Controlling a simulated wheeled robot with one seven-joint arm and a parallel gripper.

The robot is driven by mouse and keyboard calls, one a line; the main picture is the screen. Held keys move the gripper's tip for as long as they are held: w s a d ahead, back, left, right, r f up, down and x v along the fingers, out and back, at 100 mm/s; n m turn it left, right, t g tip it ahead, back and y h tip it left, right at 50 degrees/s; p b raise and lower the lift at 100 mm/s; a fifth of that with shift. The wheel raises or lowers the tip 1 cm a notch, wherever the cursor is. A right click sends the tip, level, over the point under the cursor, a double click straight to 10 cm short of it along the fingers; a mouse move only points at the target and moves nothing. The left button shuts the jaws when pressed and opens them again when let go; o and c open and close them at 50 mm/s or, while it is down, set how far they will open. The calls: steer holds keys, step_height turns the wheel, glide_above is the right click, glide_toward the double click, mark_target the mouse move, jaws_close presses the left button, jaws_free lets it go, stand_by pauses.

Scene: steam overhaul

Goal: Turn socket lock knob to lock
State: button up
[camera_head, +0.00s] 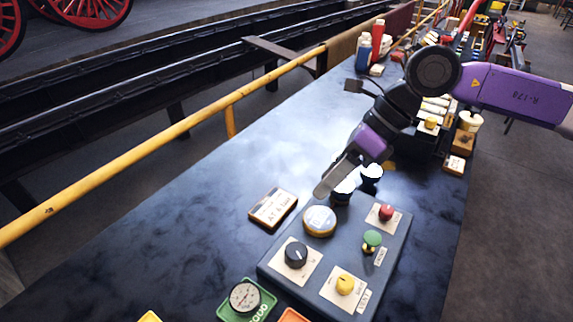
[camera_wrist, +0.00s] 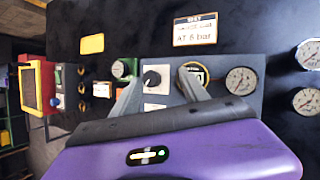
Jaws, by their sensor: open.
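A dark grey control panel (camera_head: 325,258) lies on the black bench. A black knob (camera_head: 296,254) on a pale plate sits at its left side, and a yellow knob (camera_head: 345,283) at its near end. A green knob (camera_head: 373,240) and a red knob (camera_head: 386,212) are on its right side. The labels are too small to tell which is the socket lock knob. My gripper (camera_head: 324,189) is over the panel's far end, apart from the knobs. In the wrist view, the black knob (camera_wrist: 152,78) shows between my open, empty fingers (camera_wrist: 160,76).
A round yellow-rimmed gauge (camera_head: 320,221) sits on the panel below my gripper. A sign block (camera_head: 273,208) stands left of the panel, and a green-cased gauge (camera_head: 246,298) is nearer. A yellow rail (camera_head: 170,130) runs along the left. The bench left of the sign is clear.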

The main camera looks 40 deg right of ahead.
steer(key=w+a+r+t+y, duration=0.1)
steer(key=a+r+y, duration=0.3)
steer(key=a, duration=0.5)
step_height(320, 180, up, 2)
steer(key=shift+w+r, duration=0.1)
steer(key=shift+w, duration=0.25)
steer(key=shift+d, duration=0.15)
